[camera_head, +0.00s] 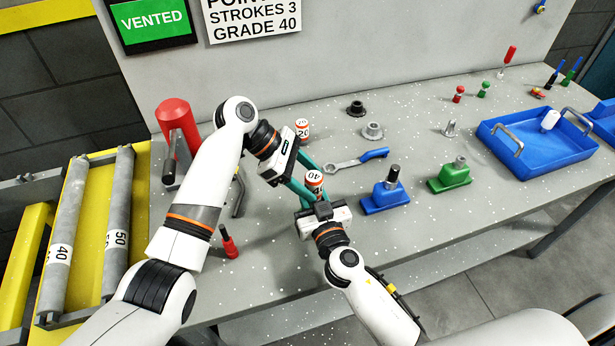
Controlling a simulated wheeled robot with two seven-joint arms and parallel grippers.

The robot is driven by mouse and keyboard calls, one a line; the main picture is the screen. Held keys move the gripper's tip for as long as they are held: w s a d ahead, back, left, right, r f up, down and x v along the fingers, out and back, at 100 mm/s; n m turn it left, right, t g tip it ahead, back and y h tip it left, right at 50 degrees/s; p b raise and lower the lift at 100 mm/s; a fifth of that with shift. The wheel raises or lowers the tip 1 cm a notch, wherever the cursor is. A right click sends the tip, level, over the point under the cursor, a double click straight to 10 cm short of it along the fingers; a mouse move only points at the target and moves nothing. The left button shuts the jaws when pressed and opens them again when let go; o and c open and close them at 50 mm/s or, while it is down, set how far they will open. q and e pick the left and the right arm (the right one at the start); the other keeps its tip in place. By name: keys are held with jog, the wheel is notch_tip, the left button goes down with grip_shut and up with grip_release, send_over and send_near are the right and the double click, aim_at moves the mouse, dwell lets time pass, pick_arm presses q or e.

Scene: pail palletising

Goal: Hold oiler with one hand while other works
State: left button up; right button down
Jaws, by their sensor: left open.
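A small container with a red-and-white top marked 40 (314,178) stands among my two grippers; I take it to be the oiler, but its lower part is hidden. A similar one marked 20 (302,127) stands just behind my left gripper. My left gripper (310,185) is open, its teal fingers reaching to either side of the 40 container; I cannot tell whether they touch it. My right gripper (324,208) is just in front of the container, close to the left fingertips. Its fingers are hidden, so I cannot tell its opening.
A wrench with a blue handle (362,158) lies behind the grippers. A blue block (384,199) and a green block (450,178) stand to the right, before a blue tray (492,127). The bench's front right is clear.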

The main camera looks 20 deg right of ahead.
jog(key=c, duration=0.9)
grip_release()
jog(key=shift+c, duration=0.2)
pick_arm(q)
jog(key=v, duration=1.2)
